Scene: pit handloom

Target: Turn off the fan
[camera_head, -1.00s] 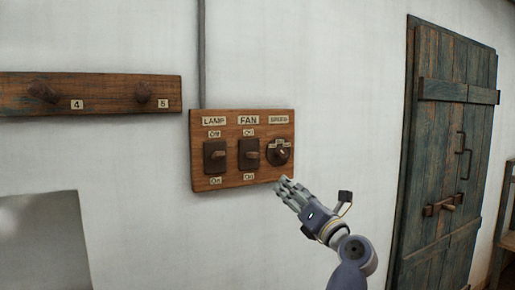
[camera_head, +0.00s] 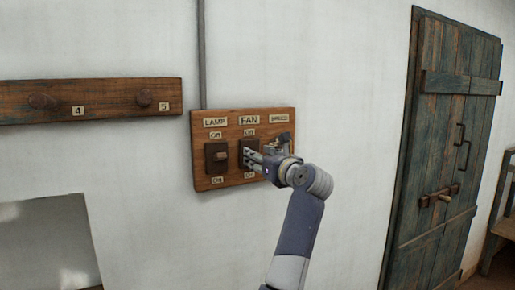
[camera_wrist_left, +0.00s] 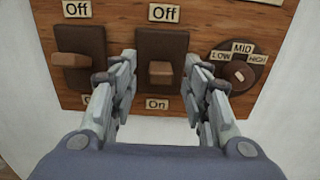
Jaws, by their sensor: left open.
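The wooden switch panel (camera_head: 225,184) is on the white wall. Its dark FAN switch plate (camera_head: 249,145) sits in the middle, under a FAN label, with Off above and On below. In the left wrist view the FAN lever (camera_wrist_left: 160,73) juts out in the lower half of its plate, nearer the On label. My left gripper (camera_wrist_left: 160,88) is open, with one finger on each side of this lever and visible gaps between. It also shows in the head view (camera_head: 251,159), where its fingers partly hide the switch. My right gripper is not in view.
The LAMP switch (camera_head: 217,157) is just left of the FAN switch. The SPEED dial (camera_wrist_left: 239,72) is to the right, hidden behind my gripper in the head view. A peg rail (camera_head: 90,97) is at left and a wooden door (camera_head: 445,150) at right.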

